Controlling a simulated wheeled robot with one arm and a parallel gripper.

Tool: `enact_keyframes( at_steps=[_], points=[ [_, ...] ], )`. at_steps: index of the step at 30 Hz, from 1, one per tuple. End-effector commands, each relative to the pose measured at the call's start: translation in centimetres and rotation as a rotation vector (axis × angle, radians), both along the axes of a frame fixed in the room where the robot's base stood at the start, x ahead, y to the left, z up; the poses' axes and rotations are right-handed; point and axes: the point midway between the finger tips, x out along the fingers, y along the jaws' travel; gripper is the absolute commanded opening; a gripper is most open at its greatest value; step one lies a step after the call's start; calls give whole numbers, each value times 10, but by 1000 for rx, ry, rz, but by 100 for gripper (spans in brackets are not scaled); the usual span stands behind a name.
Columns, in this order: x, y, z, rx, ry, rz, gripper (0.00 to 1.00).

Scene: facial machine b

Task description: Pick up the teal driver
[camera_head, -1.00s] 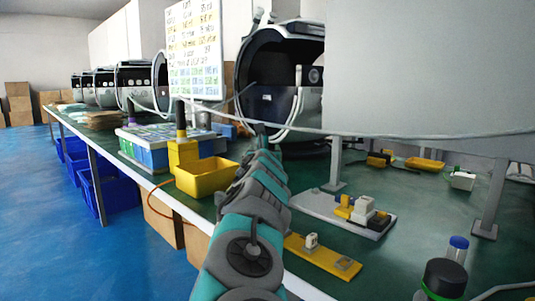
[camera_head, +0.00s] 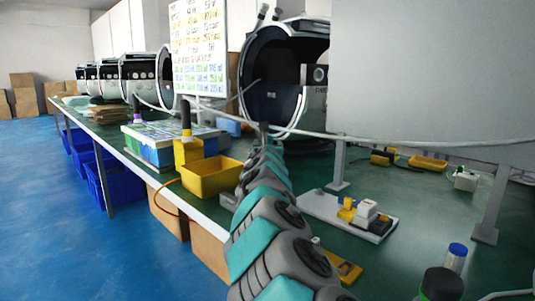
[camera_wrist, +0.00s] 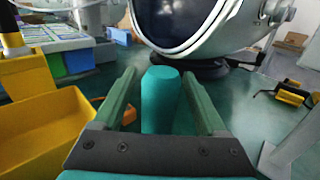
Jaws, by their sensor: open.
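In the wrist view, a plain teal cylinder (camera_wrist: 161,105), which looks like the teal driver, stands upright on the green table. My gripper (camera_wrist: 159,76) is open, with one green finger on the left of the cylinder and one on the right. Gaps show between the cylinder and both fingers. The cylinder's lower part is hidden behind the gripper's dark palm. In the head view, my arm covers the gripper area, and I cannot make out the teal driver there.
A yellow bin (camera_head: 211,178) is close on the gripper's left. A yellow holder (camera_head: 188,152) with a dark-handled tool stands behind it. A large round machine (camera_head: 285,75) is beyond the gripper. A white plate with small parts (camera_head: 320,207) lies to the right.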

Motion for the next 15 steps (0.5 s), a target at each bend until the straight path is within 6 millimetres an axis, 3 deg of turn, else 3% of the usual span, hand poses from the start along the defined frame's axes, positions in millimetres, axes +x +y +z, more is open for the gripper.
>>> enact_keyframes(
  at_steps=[8,15],
  points=[
    [1,0,0,0,-1,1,75],
    [1,1,0,0,-1,1,49]
  ],
)
